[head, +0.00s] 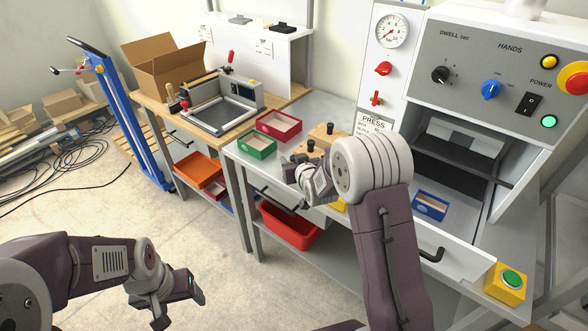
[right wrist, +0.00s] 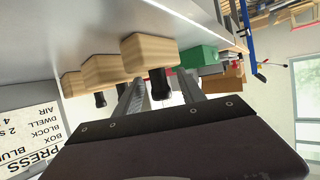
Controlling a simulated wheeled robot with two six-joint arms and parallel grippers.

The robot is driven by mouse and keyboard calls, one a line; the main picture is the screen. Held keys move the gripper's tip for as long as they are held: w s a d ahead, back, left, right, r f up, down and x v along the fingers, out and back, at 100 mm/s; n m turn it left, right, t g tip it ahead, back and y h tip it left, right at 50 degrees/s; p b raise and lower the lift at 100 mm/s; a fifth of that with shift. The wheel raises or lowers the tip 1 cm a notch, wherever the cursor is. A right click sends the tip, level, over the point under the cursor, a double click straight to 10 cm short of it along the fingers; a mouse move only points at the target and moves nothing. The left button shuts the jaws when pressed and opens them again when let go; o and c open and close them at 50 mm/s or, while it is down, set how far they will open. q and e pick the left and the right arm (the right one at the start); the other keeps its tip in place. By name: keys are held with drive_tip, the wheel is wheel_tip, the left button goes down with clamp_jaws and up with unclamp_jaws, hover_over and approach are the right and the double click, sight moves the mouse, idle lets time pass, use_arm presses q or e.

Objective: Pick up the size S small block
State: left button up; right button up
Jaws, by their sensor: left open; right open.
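Wooden blocks with black knobs (head: 326,132) stand on the grey table, partly hidden behind my right arm in the head view. The right wrist view, upside down, shows three: a near block (right wrist: 150,50), a middle block (right wrist: 102,70) and a far-left block (right wrist: 74,84). No size mark is readable, so I cannot tell which is size S. My right gripper (head: 297,170) is open; in the right wrist view its fingers (right wrist: 161,92) lie on either side of the near block's black knob, contact unclear. My left gripper (head: 186,290) is open and empty above the floor.
A green tray (head: 250,151) and a red tray (head: 298,129) lie left of the blocks. The press (head: 468,85) stands right, with a blue tray (head: 430,217) in its opening. A wooden bench (head: 158,112) with a frame fixture adjoins at the left.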

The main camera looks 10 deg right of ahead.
drive_tip(key=shift+s+r, duration=0.1)
drive_tip(key=shift+s, duration=0.05)
drive_tip(key=shift+c, duration=0.6)
clamp_jaws()
